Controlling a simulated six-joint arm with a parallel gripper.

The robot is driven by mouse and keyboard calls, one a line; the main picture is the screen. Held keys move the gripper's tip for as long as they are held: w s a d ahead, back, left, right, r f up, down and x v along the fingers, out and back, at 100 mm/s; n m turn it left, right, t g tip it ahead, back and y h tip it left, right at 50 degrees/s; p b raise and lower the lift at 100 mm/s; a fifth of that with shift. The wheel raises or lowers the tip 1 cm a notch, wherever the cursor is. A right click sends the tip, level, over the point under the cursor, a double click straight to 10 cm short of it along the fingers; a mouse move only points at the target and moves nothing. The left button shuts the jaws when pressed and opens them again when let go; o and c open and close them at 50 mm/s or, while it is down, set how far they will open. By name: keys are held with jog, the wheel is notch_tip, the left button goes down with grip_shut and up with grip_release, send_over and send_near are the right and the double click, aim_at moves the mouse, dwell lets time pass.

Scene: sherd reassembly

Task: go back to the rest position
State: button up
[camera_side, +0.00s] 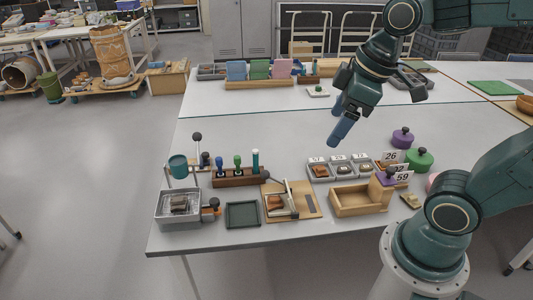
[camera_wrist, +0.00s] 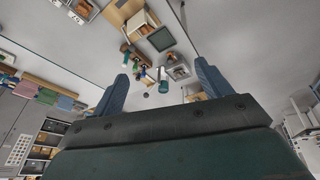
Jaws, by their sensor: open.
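My gripper (camera_side: 337,120) is raised above the white table (camera_side: 240,138) in the side view, well clear of the objects below it. In the wrist view my gripper (camera_wrist: 162,92) shows two blue fingers spread wide apart, with nothing held between them. The sherd trays (camera_side: 340,170) with numbered cards stand below, to the right of the middle of the table.
A wooden box (camera_side: 358,202), a dark tray (camera_side: 242,214), a tool rack (camera_side: 240,176) and a grey bin (camera_side: 178,208) stand along the front. Purple (camera_side: 402,138) and green (camera_side: 419,159) weights stand at the right. Coloured boxes (camera_side: 258,69) line the back. The table's middle left is clear.

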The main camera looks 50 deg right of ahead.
jog(key=shift+s+r+m+t, duration=0.1)
jog(key=shift+s+m+t, duration=0.25)
jog(key=shift+s+m, duration=0.9)
jog(key=shift+s+r+m+t, duration=0.1)
jog(key=shift+s+m+t, duration=0.25)
jog(key=shift+s+m, duration=0.9)
